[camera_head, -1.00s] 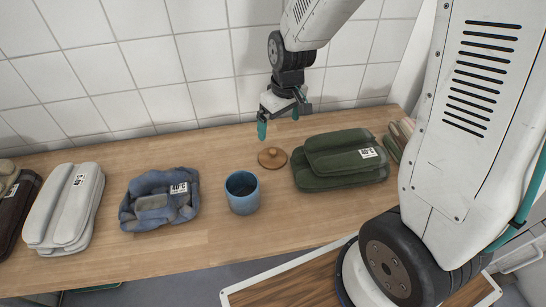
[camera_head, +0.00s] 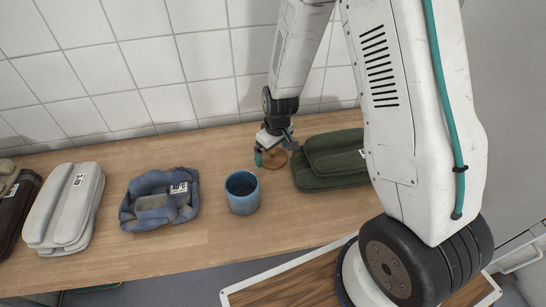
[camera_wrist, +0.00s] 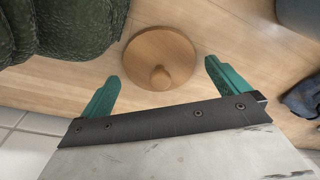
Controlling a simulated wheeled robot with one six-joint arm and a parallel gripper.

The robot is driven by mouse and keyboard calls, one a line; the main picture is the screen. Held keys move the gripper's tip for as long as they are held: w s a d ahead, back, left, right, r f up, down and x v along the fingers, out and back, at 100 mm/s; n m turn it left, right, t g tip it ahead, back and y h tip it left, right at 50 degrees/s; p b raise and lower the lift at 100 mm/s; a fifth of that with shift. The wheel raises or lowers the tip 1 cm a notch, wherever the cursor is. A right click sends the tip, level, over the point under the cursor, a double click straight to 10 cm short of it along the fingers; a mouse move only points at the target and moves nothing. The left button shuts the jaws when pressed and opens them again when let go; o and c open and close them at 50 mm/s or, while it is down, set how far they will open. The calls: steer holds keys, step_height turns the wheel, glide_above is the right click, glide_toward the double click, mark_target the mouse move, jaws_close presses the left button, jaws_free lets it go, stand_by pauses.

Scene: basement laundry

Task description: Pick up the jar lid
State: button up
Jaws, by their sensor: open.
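The jar lid is a round wooden disc with a knob on top. It lies on the wooden counter, and in the wrist view the lid (camera_wrist: 158,57) sits between and just beyond my fingertips, with its knob toward me. In the head view my gripper (camera_head: 274,158) is down low at the lid (camera_head: 286,160), covering part of it. In the wrist view my gripper (camera_wrist: 162,85) has its two teal fingers spread wide with nothing held between them.
A blue cup (camera_head: 242,192) stands on the counter (camera_head: 110,256), left of and nearer than the lid. A folded green cloth bundle (camera_head: 328,162) lies close at the right. A blue cloth bundle (camera_head: 158,199) and a pale one (camera_head: 64,210) lie further left. The tiled wall is behind.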

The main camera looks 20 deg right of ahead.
steer(key=shift+f, duration=0.3)
steer(key=c, duration=0.8)
steer(key=shift+c, duration=0.2)
